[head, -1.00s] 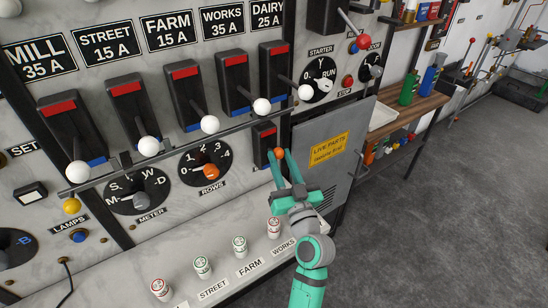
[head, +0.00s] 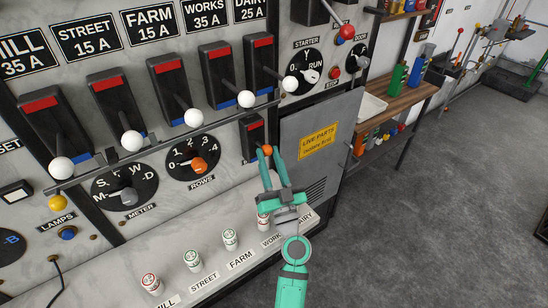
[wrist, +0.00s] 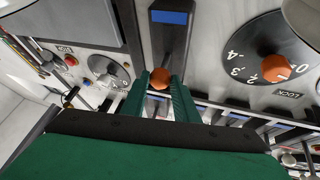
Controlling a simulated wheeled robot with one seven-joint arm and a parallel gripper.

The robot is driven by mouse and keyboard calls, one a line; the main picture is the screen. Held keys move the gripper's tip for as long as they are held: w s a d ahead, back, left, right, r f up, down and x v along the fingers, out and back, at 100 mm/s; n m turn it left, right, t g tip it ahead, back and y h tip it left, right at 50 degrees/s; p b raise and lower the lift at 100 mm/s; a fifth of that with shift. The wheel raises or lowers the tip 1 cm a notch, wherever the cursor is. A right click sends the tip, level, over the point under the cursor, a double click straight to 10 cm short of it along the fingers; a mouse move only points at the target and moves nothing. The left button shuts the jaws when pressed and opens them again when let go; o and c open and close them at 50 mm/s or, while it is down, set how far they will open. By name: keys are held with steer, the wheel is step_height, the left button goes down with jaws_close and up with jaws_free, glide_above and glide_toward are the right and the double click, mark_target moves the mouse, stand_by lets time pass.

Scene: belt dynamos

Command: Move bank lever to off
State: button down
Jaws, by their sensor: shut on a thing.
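A small lever with an orange ball knob (head: 267,150) sticks out of a narrow black switch box (head: 253,128) below the row of larger switches. No lettering naming it as the bank lever is readable. My gripper (head: 266,160) reaches up from below, with its teal fingers shut on the orange knob. In the wrist view the knob (wrist: 159,79) lies between the fingertips, and the blue mark (wrist: 169,17) of its box shows beyond. The lever's shaft is partly hidden.
A grey cabinet door with a yellow label (head: 319,141) stands close right of my gripper. A long bar (head: 170,142) runs under the white-knobbed levers to the left. The rows dial (head: 193,158) is left, and several round fuses (head: 191,259) stand on the ledge below.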

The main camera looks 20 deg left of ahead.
steer(key=shift+s+a, duration=0.1)
steer(key=shift+a, duration=0.1)
steer(key=c, duration=1.4)
jaws_free()
steer(key=shift+c, duration=0.2)
steer(key=shift+o, duration=0.3)
steer(key=shift+d, duration=0.1)
steer(key=v, duration=1)
steer(key=shift+s+d+f, duration=0.15)
steer(key=shift+s+d, duration=0.05)
steer(key=shift+s, duration=0.1)
